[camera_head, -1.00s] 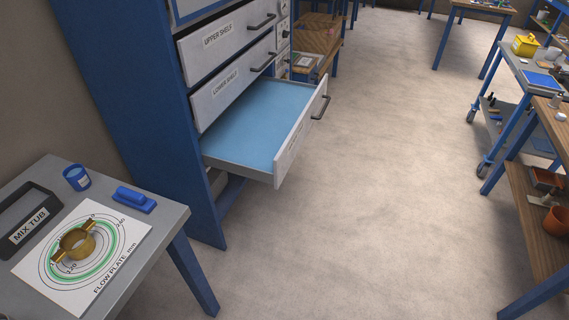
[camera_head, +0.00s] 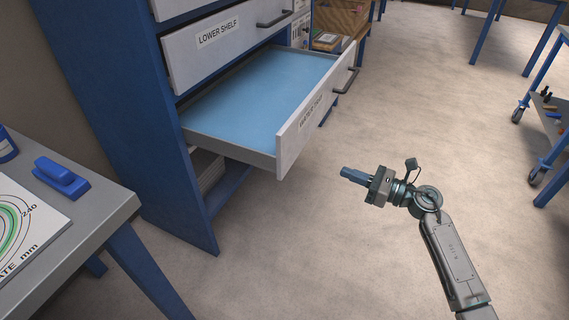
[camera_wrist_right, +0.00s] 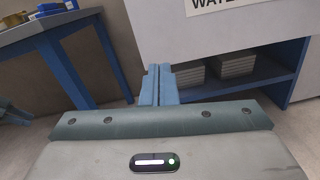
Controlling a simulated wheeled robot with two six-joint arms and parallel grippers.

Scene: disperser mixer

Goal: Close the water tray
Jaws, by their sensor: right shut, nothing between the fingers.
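The water tray (camera_head: 262,90) is a drawer with a light blue inside, pulled well out of the blue cabinet. Its pale front panel (camera_head: 308,126) carries a label and a dark bar handle (camera_head: 347,81). My right gripper (camera_head: 346,172) is shut and empty, to the right of and in front of the panel's near end, apart from it. In the right wrist view my shut blue fingers (camera_wrist_right: 158,85) point toward the cabinet, below the tray's front panel (camera_wrist_right: 215,30).
The lower shelf drawer (camera_head: 220,45) above is shut. A grey table (camera_head: 100,205) with a blue object (camera_head: 62,177) stands at the left. Grey stacked items (camera_wrist_right: 235,65) lie in the cabinet's open bottom. The floor (camera_head: 310,250) around my right arm is clear.

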